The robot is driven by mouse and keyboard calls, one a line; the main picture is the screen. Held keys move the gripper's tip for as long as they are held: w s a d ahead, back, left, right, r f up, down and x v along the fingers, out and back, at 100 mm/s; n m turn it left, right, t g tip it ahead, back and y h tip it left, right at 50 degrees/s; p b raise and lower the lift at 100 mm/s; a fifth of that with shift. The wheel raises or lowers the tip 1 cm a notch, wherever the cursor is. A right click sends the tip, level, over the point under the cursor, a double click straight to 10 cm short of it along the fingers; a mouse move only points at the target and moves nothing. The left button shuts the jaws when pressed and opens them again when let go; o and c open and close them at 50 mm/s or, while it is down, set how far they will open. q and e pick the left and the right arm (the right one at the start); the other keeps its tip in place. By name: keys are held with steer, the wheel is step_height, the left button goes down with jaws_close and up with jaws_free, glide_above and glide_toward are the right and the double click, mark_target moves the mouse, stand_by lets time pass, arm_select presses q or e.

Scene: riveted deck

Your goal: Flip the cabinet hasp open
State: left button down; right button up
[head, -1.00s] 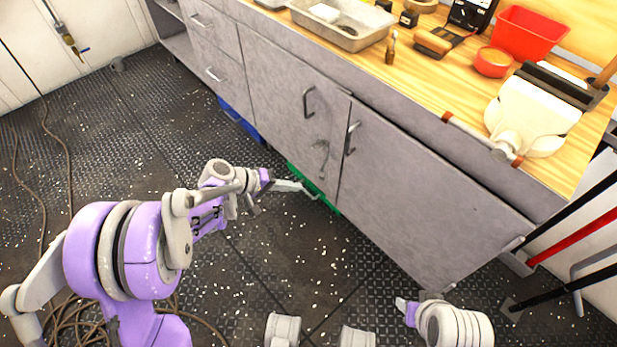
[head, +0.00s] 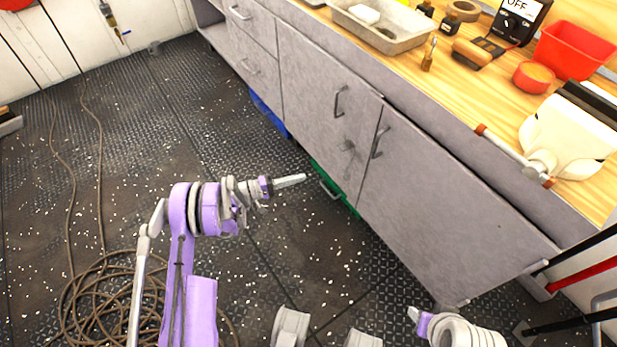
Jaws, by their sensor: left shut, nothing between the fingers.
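The grey cabinet (head: 440,200) has two doors with metal bar handles. The left door's handle (head: 339,101) and the right door's handle (head: 378,142) are near the seam. A small grey shape (head: 348,147) shows on the left door below its handle. I cannot tell whether it is the hasp or a shadow. My left gripper (head: 304,178) is shut and empty, left of the lower left door, and looks apart from it. Part of my right arm shows at the bottom right, but I make out no right gripper fingers.
The wooden worktop (head: 455,90) above carries a metal tray (head: 405,38), a red bin (head: 575,50) and a white vise-like tool (head: 565,135). A green object (head: 345,200) lies under the cabinet. Hose coils (head: 95,300) lie on the dark floor, which is otherwise mostly clear.

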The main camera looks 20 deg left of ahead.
arm_select(q)
steer(key=w+d+p, duration=0.1)
steer(key=w+d, duration=0.3)
steer(key=d, duration=0.6)
steer(key=shift+w+d+p, duration=0.15)
steer(key=shift+d+p, duration=0.2)
steer(key=shift+p, duration=0.05)
arm_select(e)
steer(key=shift+v, duration=0.9)
steer(key=shift+w, duration=0.2)
